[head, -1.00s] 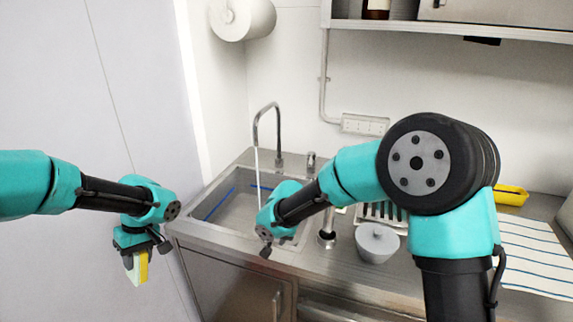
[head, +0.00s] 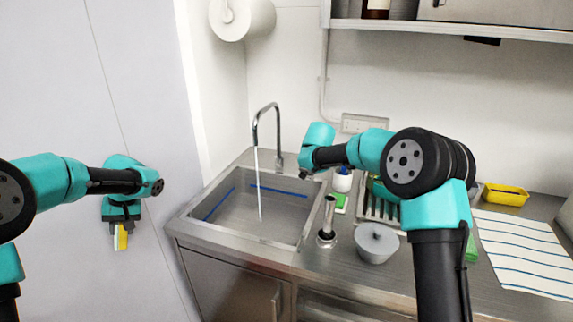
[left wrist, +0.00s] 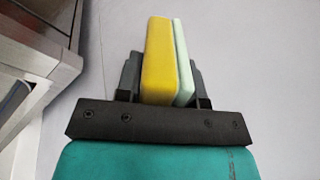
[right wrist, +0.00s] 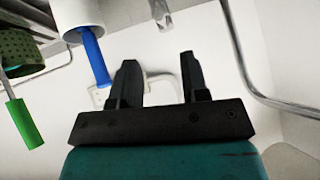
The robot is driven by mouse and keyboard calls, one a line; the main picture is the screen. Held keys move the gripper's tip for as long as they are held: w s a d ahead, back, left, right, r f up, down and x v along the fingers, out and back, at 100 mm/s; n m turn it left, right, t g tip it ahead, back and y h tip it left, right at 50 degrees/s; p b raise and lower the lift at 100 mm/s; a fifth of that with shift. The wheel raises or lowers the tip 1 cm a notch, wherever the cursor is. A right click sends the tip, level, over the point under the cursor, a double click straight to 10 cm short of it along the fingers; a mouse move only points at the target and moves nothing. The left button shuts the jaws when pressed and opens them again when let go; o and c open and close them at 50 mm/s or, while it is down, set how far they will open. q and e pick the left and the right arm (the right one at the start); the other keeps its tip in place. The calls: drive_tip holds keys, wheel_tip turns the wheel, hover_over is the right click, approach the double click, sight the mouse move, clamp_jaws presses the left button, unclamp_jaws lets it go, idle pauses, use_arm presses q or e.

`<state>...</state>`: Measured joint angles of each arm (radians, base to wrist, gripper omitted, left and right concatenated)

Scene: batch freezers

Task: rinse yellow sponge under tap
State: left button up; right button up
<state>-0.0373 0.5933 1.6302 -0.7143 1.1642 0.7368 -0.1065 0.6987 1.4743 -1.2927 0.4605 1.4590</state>
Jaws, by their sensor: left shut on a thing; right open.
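The yellow sponge (head: 122,237), with a pale layer on one side, is held in my left gripper (head: 121,228). In the left wrist view the sponge (left wrist: 158,62) stands between the two shut fingers. The gripper holds it in the air left of the sink, apart from the water. The tap (head: 279,135) is a curved metal spout, and a thin water stream (head: 258,185) falls from it into the steel sink (head: 235,215). My right gripper (right wrist: 160,68) is open and empty. In the head view it is right of the tap, its fingers not clear.
A paper roll (head: 245,18) hangs above. The sink basin is clear.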

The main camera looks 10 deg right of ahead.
drive_tip(key=x, duration=1.2)
idle(0.3)
clamp_jaws()
idle(0.4)
